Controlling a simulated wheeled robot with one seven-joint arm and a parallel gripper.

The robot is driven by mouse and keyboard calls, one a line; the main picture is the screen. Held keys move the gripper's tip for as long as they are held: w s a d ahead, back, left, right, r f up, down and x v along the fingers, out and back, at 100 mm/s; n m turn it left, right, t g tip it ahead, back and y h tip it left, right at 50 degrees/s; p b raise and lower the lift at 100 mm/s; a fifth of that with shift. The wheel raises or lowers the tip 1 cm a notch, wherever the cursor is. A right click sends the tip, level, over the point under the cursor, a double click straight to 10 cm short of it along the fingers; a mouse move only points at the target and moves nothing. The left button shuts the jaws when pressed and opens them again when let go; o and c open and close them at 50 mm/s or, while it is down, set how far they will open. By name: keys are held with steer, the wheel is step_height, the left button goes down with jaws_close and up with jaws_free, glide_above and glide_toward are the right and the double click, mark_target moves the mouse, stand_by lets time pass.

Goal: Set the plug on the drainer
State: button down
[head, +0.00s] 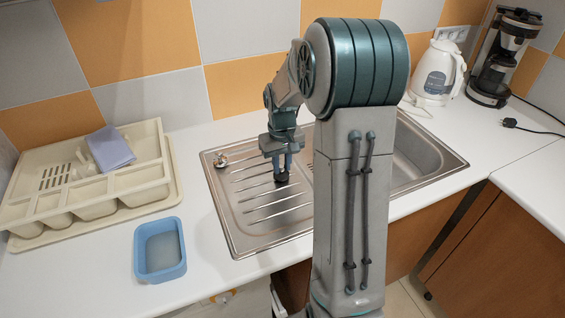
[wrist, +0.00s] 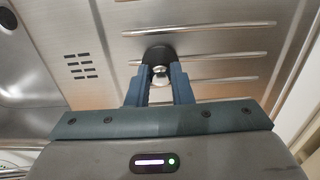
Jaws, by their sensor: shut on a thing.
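My gripper (head: 283,166) points down over the ribbed steel drainer (head: 236,205) of the sink. Its fingers are shut on a small black plug (head: 282,178) with a shiny metal knob. In the wrist view the plug (wrist: 158,53) sits between the fingertips (wrist: 160,82), in front of the drainer ribs (wrist: 225,29). The plug is at or just above the drainer surface; I cannot tell whether it touches. Its underside is hidden.
The sink bowl (head: 415,158) is right of the drainer, partly behind my arm. A small metal fitting (head: 220,160) is at the drainer's back left corner. A cream dish rack (head: 95,208) and blue tub (head: 160,250) stand left. A kettle (head: 436,75) and coffee maker (head: 497,60) stand back right.

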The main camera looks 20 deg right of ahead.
steer(key=c, duration=1.2)
jaws_free()
